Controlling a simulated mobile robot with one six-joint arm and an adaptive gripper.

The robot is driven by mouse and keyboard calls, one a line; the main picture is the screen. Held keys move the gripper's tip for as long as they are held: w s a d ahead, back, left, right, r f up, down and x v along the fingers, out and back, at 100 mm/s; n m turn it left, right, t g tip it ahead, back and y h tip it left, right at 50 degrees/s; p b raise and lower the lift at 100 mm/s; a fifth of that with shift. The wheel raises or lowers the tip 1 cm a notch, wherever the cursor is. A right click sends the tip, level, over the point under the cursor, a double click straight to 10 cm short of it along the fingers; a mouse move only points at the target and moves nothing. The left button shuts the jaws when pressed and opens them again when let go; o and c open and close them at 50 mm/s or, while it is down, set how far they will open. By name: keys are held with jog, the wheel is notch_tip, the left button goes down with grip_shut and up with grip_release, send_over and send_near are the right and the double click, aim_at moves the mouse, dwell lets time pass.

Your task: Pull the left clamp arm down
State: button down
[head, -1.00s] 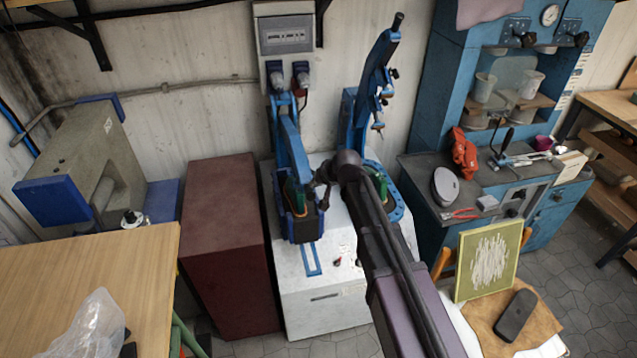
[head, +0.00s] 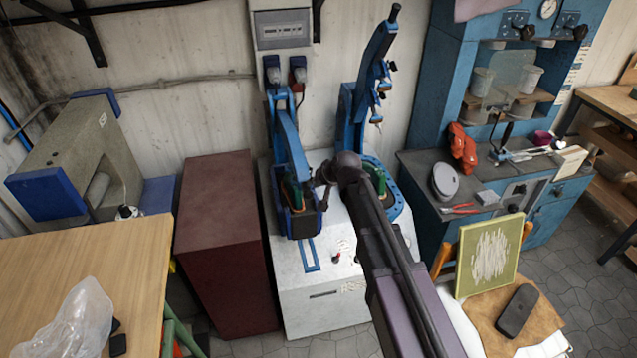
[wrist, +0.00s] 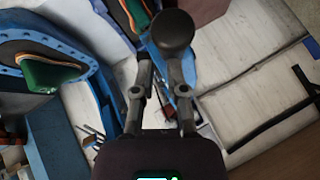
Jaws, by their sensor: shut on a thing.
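The left clamp arm (head: 289,143) is a blue lever on the press. It is lowered, with its end low over a green and dark piece (head: 293,190) in the left station. My gripper (head: 323,180) is at the front end of this arm, on its right side. In the wrist view my gripper (wrist: 161,66) is shut on the arm's handle, whose dark round knob (wrist: 172,30) shows at the fingertips. In the head view the handle is hidden by my gripper. The right clamp arm (head: 374,70) stands raised, tilted to the right.
The press's white cabinet (head: 320,293) stands below, with a dark red cabinet (head: 220,235) close on its left. A wooden table (head: 130,290) is at the front left. A blue machine bench (head: 425,210) stands to the right. Tiled floor shows between them.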

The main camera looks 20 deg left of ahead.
jog(key=shift+s+f, duration=0.2)
jog(key=shift+s, duration=0.25)
jog(key=w+r+p+v, duration=0.1)
jog(key=w+p+v, duration=0.2)
jog(key=p+v, duration=0.8)
jog(key=shift+v, duration=1.1)
jog(key=shift+a, duration=0.15)
jog(key=s+d+f+m+g+h+b, duration=0.1)
jog(key=s+d+f+b, duration=0.3)
jog(key=d, duration=0.7)
jog(key=s+d+f+m+g+h+b, duration=0.1)
jog(key=s+d+f+h+b, duration=0.2)
jog(key=d+f+b, duration=0.4)
jog(key=s+d+f+m+g+h+b, duration=0.1)
jog(key=s+d+f+b, duration=0.4)
jog(key=d+f, duration=0.6)
jog(key=d+g+h+b, duration=0.1)
jog(key=d+h, duration=0.1)
jog(key=d, duration=0.3)
jog(key=shift+s+d+b, duration=0.3)
jog(key=shift+s+d, duration=0.05)
jog(key=shift+s, duration=0.05)
jog(key=shift+f, duration=0.2)
